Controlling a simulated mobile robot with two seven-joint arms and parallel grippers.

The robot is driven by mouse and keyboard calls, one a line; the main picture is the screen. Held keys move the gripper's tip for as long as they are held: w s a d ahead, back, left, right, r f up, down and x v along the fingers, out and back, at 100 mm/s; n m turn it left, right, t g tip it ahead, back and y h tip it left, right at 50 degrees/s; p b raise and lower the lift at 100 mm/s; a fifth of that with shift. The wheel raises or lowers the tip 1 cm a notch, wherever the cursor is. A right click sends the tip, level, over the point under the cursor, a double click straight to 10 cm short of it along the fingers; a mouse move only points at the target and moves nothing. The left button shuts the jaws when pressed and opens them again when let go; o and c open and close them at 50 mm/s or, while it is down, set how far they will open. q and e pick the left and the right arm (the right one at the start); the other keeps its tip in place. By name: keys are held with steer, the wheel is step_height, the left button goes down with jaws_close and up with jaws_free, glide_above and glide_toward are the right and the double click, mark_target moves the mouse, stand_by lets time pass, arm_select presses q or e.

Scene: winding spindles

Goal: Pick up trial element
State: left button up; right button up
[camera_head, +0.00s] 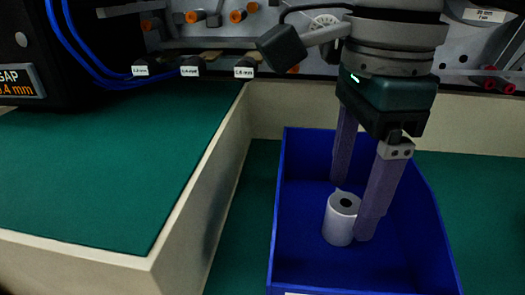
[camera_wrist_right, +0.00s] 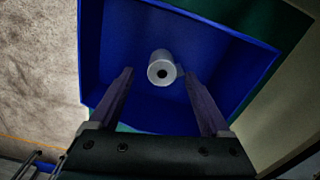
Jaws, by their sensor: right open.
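A white cylinder with a dark hole in its top (camera_head: 341,218), likely the trial element, stands upright in a blue bin (camera_head: 281,220). In the right wrist view the cylinder (camera_wrist_right: 162,69) lies ahead of the fingertips, roughly centred between them. My right gripper (camera_head: 352,212) is open and reaches down into the bin. In the head view one purple finger is at the cylinder's right side and the other is behind it; I cannot tell whether either touches it. My left gripper is not in view.
The bin's walls (camera_wrist_right: 93,55) surround the right fingers. A beige ledge (camera_head: 195,205) edges the green worktop (camera_head: 90,170) on the left. A black machine (camera_head: 45,50) and a panel with labelled spindles (camera_head: 190,70) stand at the back.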

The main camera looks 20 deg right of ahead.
mark_target(347, 203)
step_height(347, 203, down, 3)
steer(key=shift+w+f, duration=0.1)
steer(key=shift+f, duration=0.1)
steer(key=shift+c, duration=0.3)
jaws_close()
